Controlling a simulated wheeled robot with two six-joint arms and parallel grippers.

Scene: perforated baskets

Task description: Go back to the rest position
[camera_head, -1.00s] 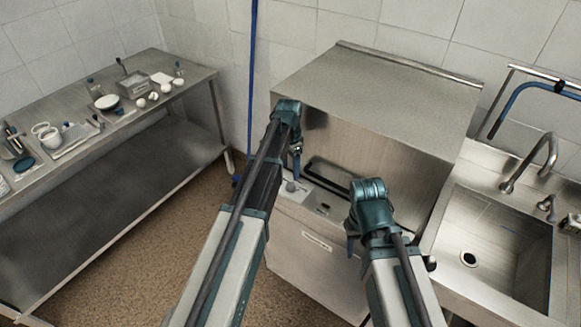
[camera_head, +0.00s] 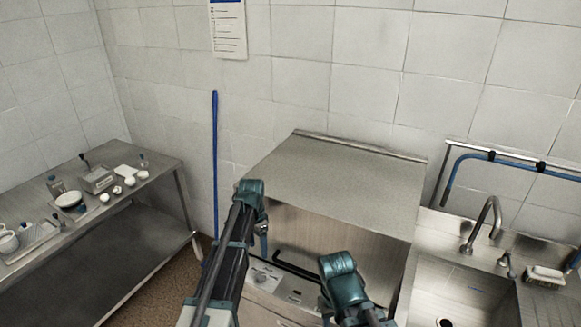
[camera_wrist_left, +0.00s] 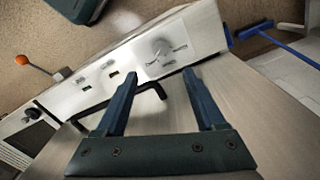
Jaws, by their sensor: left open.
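My left gripper (camera_head: 263,240) is in front of the steel hood machine (camera_head: 335,180), at its left side. In the left wrist view the two dark blue fingers of my left gripper (camera_wrist_left: 160,88) are spread apart with nothing between them. My right arm's wrist (camera_head: 342,280) shows at the bottom centre of the head view, in front of the machine. Its fingers are mostly hidden, so their opening does not show.
A steel sink (camera_head: 455,295) with a tap (camera_head: 487,220) stands at the right. A steel table (camera_head: 150,190) with dishes and small items stands at the left. A blue pole (camera_head: 215,150) leans by the tiled wall. A black handle bar (camera_head: 295,268) is on the machine's front.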

